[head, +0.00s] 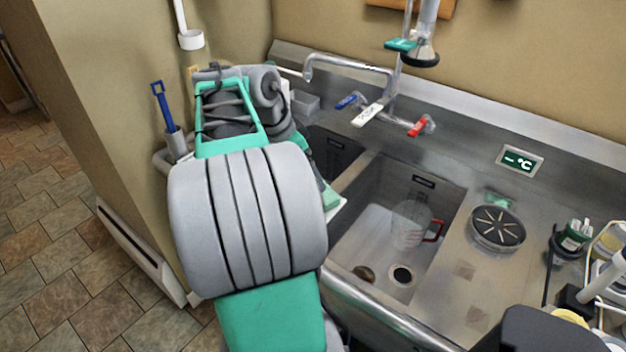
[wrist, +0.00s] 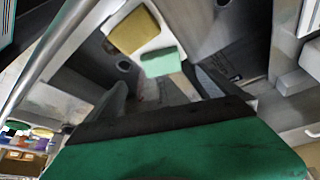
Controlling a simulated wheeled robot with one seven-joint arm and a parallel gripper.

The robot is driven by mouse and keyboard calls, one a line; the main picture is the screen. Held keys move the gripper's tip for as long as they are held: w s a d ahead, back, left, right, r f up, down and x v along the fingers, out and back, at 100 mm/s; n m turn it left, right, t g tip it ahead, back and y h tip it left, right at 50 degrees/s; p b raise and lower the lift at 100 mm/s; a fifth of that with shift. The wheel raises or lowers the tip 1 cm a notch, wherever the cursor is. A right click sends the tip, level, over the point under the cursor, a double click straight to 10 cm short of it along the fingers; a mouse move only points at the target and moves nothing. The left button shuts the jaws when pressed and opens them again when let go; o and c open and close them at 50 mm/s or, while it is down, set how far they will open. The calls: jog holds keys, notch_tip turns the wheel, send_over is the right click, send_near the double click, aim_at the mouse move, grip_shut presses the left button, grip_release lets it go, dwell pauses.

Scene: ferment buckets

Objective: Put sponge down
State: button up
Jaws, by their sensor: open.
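In the wrist view, a mint-green sponge (wrist: 161,61) lies just beyond my gripper (wrist: 160,92). My gripper's two dark fingers stand apart, with a gap between the sponge and the fingertips in the picture. A tan-yellow sponge (wrist: 133,31) lies beside the green one. Both appear to rest on a white holder (wrist: 172,38) near the sink basins. In the head view, a green block (head: 317,217), probably the same green sponge, shows on a white edge right of my arm. My arm hides the gripper and the yellow sponge there.
The steel sink basin (head: 385,235) holds a clear jug with a red handle (head: 411,224). A faucet (head: 345,62) stands behind it. A round slotted drain piece (head: 497,229) lies on the counter at right. A blue-handled brush (head: 161,105) stands at the left wall.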

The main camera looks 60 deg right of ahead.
jog(key=w+a+f+n+t, duration=0.1)
jog(key=w+a+n+t, duration=0.1)
jog(key=w+a+n, duration=0.45)
jog(key=w+a+f+n+t, duration=0.15)
jog(key=a+n, duration=0.25)
jog(key=a, duration=0.5)
jog(key=w+a+n+t, duration=0.1)
jog(key=w+a+n, duration=0.4)
jog(key=a, duration=0.2)
jog(key=s+a+f+n+y, duration=0.1)
jog(key=a+n, duration=0.3)
jog(key=a, duration=0.4)
jog(key=s+a+f+n+t+y, duration=0.1)
jog(key=s+a+f+n+y, duration=0.1)
jog(key=a+n, duration=0.3)
jog(key=a+f, duration=0.1)
jog(key=a, duration=0.2)
jog(key=shift+a+y, duration=0.2)
jog(key=shift+y, duration=0.2)
jog(key=shift+f, duration=0.1)
